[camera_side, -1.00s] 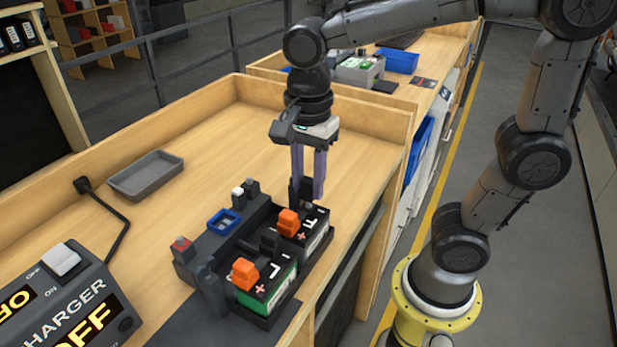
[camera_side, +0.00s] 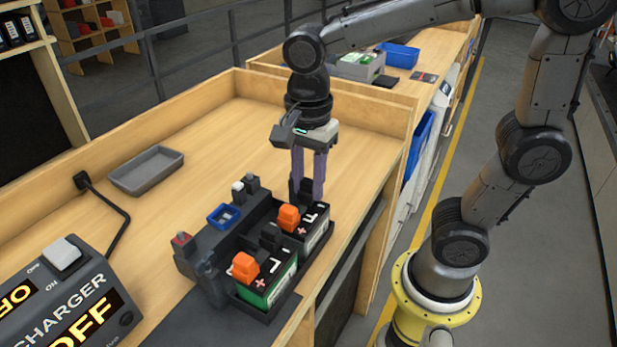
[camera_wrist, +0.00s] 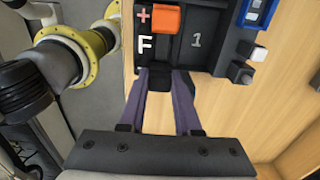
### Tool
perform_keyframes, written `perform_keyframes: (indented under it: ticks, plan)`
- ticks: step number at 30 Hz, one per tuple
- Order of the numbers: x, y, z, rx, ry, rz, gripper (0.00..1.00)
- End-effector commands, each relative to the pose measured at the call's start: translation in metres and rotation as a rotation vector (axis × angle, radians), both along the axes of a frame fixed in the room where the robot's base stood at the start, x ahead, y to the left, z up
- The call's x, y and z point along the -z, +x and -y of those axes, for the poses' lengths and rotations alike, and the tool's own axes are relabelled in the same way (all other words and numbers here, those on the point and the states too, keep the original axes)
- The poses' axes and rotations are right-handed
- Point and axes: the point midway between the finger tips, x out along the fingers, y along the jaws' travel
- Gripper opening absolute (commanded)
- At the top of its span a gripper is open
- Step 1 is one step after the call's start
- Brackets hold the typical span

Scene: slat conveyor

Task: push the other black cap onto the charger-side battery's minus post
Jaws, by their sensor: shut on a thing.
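My gripper (camera_side: 308,190) is shut on a black cap (camera_wrist: 158,80), pointing down at the minus end of the battery marked F (camera_side: 318,225). The cap is at that battery's edge in the wrist view; I cannot tell whether it is fully seated. An orange cap (camera_side: 289,217) sits on this battery's plus end. Nearer the charger (camera_side: 75,300) is a green-sided battery (camera_side: 268,290) with an orange cap (camera_side: 244,266) on its plus end and another black cap (camera_side: 270,236) at its other end. The minus post under my gripper is hidden.
Both batteries sit in a dark holder (camera_side: 197,262) with a blue-framed part (camera_side: 223,215) and a red button (camera_side: 182,239). A grey tray (camera_side: 147,170) stands at the left. The wooden bench behind is clear; a raised wooden wall (camera_side: 375,125) edges it.

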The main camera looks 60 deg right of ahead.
Motion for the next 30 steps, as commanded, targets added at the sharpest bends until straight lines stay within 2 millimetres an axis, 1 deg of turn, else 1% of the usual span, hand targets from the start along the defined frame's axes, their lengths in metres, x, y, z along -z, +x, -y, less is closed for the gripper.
perform_keyframes:
  ticks: [10,11,12,16,26,30]
  plan:
    - [0.008,0.0,0.0,0.0,0.0,-0.002,0.0]
    - [0.008,0.0,0.0,0.0,0.0,-0.001,0.35]
    - [0.008,0.0,0.0,0.0,0.0,-0.001,0.43]
    - [0.008,0.0,0.0,0.0,0.0,0.0,0.66]
    - [0.006,0.0,0.0,0.0,0.0,0.001,0.67]
    - [-0.006,0.001,0.0,0.0,0.001,0.005,0.67]
